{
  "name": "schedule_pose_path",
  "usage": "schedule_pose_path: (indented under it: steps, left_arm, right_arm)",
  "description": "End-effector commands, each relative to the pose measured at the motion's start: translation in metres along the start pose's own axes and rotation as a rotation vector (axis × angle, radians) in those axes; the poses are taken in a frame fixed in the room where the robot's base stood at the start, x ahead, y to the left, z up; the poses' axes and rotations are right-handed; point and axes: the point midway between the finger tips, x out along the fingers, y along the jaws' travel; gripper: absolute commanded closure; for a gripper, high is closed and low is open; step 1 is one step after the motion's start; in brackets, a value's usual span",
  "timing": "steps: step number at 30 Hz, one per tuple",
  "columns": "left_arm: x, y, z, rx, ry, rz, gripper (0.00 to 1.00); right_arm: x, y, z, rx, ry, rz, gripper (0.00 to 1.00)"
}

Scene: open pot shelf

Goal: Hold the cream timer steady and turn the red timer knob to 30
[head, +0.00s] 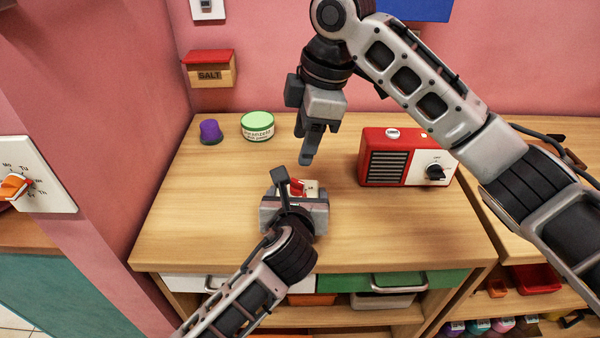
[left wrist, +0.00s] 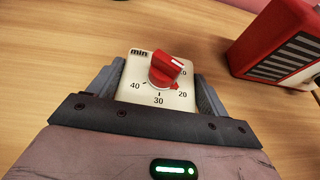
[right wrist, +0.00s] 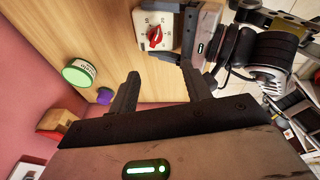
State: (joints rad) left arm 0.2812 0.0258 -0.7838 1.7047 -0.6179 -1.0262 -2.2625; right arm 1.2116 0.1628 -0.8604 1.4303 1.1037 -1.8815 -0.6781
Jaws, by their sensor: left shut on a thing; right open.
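The cream timer (head: 311,188) stands on the wooden counter, with its dial facing up. My left gripper (head: 294,204) is shut on its sides; the left wrist view shows the cream body (left wrist: 137,69) between both fingers. The red knob (left wrist: 164,72) sits on the dial, its white line toward the upper right and a red tip close to 20, away from 30. My right gripper (head: 308,158) is open and empty, above and behind the timer, pointing down. In the right wrist view the timer (right wrist: 144,22) and knob (right wrist: 155,37) lie beyond its fingers, apart from them.
A red radio (head: 385,160) stands right of the timer. A green-lidded tin (head: 257,127) and a purple cup (head: 210,132) are at the back left. A salt box (head: 210,70) hangs on the wall. The counter left of the timer is clear.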

Motion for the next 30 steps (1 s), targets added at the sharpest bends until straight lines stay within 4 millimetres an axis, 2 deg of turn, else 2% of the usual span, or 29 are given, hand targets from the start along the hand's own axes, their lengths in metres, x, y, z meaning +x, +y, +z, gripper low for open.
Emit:
schedule_pose_path:
  steps: [3,6,12,17,20,30]
  left_arm:
    - [0.000,0.000,0.000,0.001,0.001,0.000,0.51]
    - [0.000,0.000,0.000,0.001,0.001,0.000,0.51]
    - [0.000,0.000,0.000,0.000,0.001,0.001,0.51]
    - [0.000,0.000,0.000,0.000,0.001,0.001,0.51]
    - [0.000,0.000,0.000,0.000,0.001,0.001,0.51]
    - [0.000,0.000,0.000,0.000,0.001,0.001,0.51]
  right_arm:
    - [0.001,0.006,-0.008,-0.288,-0.058,-0.054,0.52]
    - [0.000,0.011,-0.011,-0.502,-0.094,-0.100,0.52]
    - [-0.003,0.018,-0.013,-0.792,-0.132,-0.169,0.52]
    - [-0.003,0.021,-0.012,-0.885,-0.141,-0.194,0.52]
    - [0.005,0.020,-0.010,-0.897,-0.141,-0.198,0.52]
    - [0.068,0.013,0.003,-0.895,-0.141,-0.199,0.52]
